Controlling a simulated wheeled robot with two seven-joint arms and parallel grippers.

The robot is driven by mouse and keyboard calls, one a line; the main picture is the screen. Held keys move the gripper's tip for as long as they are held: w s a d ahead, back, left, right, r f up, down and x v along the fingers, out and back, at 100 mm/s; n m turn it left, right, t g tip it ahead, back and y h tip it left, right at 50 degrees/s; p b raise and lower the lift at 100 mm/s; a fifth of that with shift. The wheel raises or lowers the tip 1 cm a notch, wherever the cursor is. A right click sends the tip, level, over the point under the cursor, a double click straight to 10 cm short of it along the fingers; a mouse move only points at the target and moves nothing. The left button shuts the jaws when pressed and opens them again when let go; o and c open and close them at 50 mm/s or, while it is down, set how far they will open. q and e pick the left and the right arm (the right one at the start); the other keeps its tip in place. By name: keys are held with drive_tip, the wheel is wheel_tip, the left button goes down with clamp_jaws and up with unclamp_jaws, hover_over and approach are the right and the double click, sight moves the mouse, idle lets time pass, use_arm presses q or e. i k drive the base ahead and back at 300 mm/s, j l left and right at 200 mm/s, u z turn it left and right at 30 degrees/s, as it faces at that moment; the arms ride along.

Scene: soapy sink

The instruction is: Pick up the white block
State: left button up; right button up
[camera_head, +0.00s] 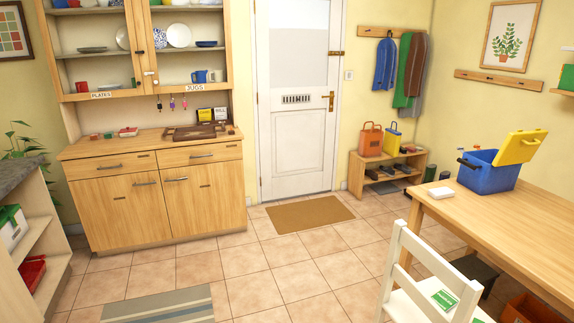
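A white block (440,192) lies flat on the wooden table (500,226), close to the table's left edge. It sits just left of a blue cooler box. Neither of my grippers shows in the head view.
The blue box (487,178) has an open yellow lid (521,147). A white chair (428,277) stands in front of the table. A low shoe bench (385,171) with bags is behind. A wooden cabinet (150,190) stands at the left. The tiled floor between is mostly clear, with a brown doormat (309,214).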

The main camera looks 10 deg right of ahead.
sight(444, 192)
drive_tip(key=i+j+z, duration=0.1)
drive_tip(key=i+z, duration=0.4)
drive_tip(key=i+j+z, duration=0.3)
drive_tip(key=i+z, duration=0.15)
drive_tip(key=i+j+z, duration=0.5)
drive_tip(key=k+l, duration=0.1)
